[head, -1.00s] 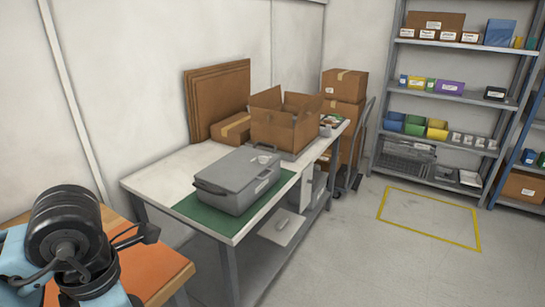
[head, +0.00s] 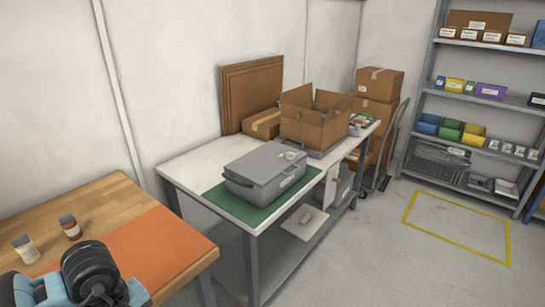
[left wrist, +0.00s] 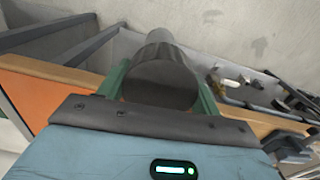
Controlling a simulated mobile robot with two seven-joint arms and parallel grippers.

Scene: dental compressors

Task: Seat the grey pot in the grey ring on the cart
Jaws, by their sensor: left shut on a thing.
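My right gripper is not in view.
A wooden bench (head: 95,208) with an orange mat (head: 135,255) and two small bottles stands at the left. A white table (head: 190,165) holds a grey case (head: 268,172) and an open carton (head: 315,122). Floor around the yellow outline (head: 455,222) is clear.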

